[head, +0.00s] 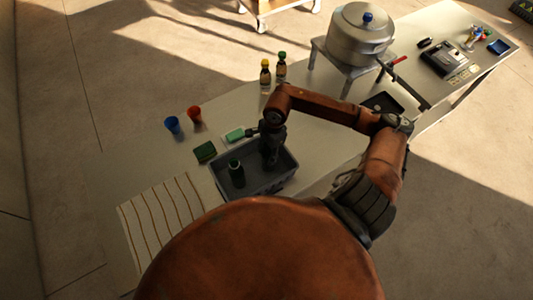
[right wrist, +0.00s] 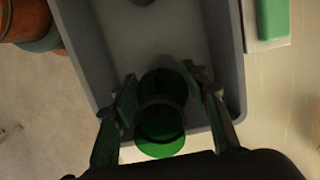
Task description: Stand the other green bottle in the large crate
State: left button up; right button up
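The large grey crate (head: 284,179) stands on the table in front of me. A dark green bottle (head: 236,173) stands upright in its left part. My right gripper (head: 270,160) points down into the crate's right part. In the right wrist view, my right gripper (right wrist: 163,92) has its fingers on both sides of another green bottle (right wrist: 161,125), seen from its top end, inside the crate (right wrist: 235,70) near a wall. The fingers appear closed against it. Whether its base touches the crate floor is hidden. My left gripper is not in view.
A dark green sponge (head: 205,151) and a light green block (head: 235,134) lie behind the crate. Blue (head: 172,124) and red (head: 194,114) cups stand farther left. Two brown bottles (head: 265,76) stand behind. A large pot (head: 360,38) sits on a stand at right.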

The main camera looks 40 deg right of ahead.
jog(key=o, duration=0.4)
jog(key=shift+r, duration=0.2)
jog(key=shift+d+r, duration=0.1)
jog(key=shift+r, duration=0.3)
jog(key=r, duration=0.3)
jog(key=d+r+b, duration=0.1)
jog(key=r, duration=0.3)
jog(key=r+b, duration=0.1)
jog(key=r, duration=0.3)
jog(key=shift+s+d, duration=0.15)
jog(key=shift+d, duration=0.1)
